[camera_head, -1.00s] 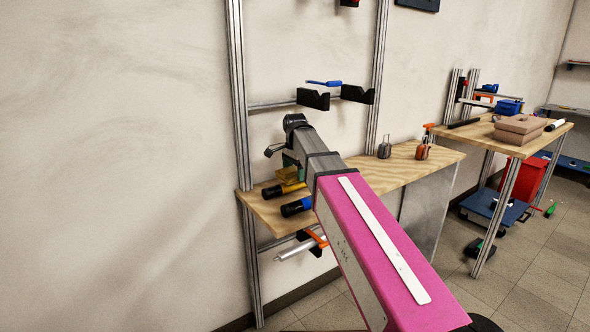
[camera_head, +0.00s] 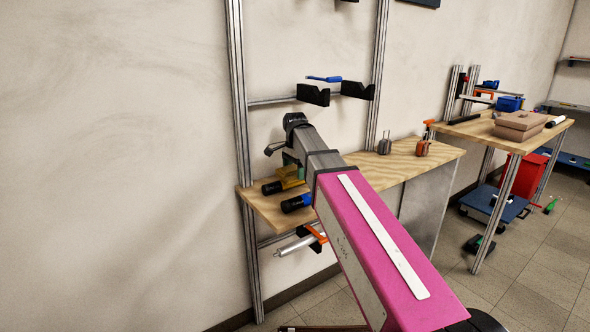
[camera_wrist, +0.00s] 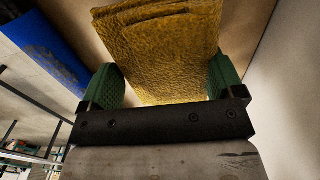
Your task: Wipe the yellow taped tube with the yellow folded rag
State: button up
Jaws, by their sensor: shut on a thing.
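The yellow folded rag (camera_wrist: 165,50) fills the space between the green finger pads of my gripper (camera_wrist: 166,84) in the wrist view. My gripper is shut on it. In the head view my gripper (camera_head: 290,166) is over the left end of the wooden shelf, partly hidden by my arm. A black-ended tube (camera_head: 271,188) lies there, with yellow right beside it under the gripper. Rag and yellow tape are hard to tell apart, so I cannot tell whether they touch. The wrist view does not clearly show this tube, as the rag blocks much of the view.
A blue taped tube (camera_head: 297,204) lies nearer on the shelf (camera_head: 265,213) and shows blue in the wrist view (camera_wrist: 42,48). A metal post (camera_head: 240,120) stands at the left. Black holders (camera_head: 313,95) sit above. Two small items (camera_head: 423,147) stand farther right.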

dwell(0.3)
jog(key=shift+w+d+f, duration=0.1)
jog(key=shift+w+d, duration=0.55)
jog(key=shift+d, duration=0.3)
jog(key=shift+w+d+f, duration=0.1)
jog(key=shift+w+d, duration=0.5)
jog(key=shift+d, duration=0.35)
jog(key=shift+w+d+r, duration=0.1)
jog(key=shift+w+d, duration=0.4)
jog(key=shift+d, duration=0.25)
jog(key=shift+s+a+r, duration=0.1)
jog(key=shift+s+a, duration=0.55)
jog(key=shift+a, duration=0.35)
jog(key=shift+s+a+r, duration=0.1)
jog(key=shift+s+a, duration=0.55)
jog(key=shift+a, duration=0.3)
jog(key=shift+s+a+f, duration=0.2)
jog(key=shift+s+a, duration=0.35)
jog(key=shift+a, duration=0.25)
jog(key=shift+w+d, duration=0.65)
jog(key=shift+d, duration=0.3)
jog(key=shift+w+d, duration=0.65)
jog(key=shift+d, duration=0.25)
jog(key=shift+w+d+f, duration=0.1)
jog(key=shift+w+d, duration=0.35)
jog(key=shift+d, duration=0.3)
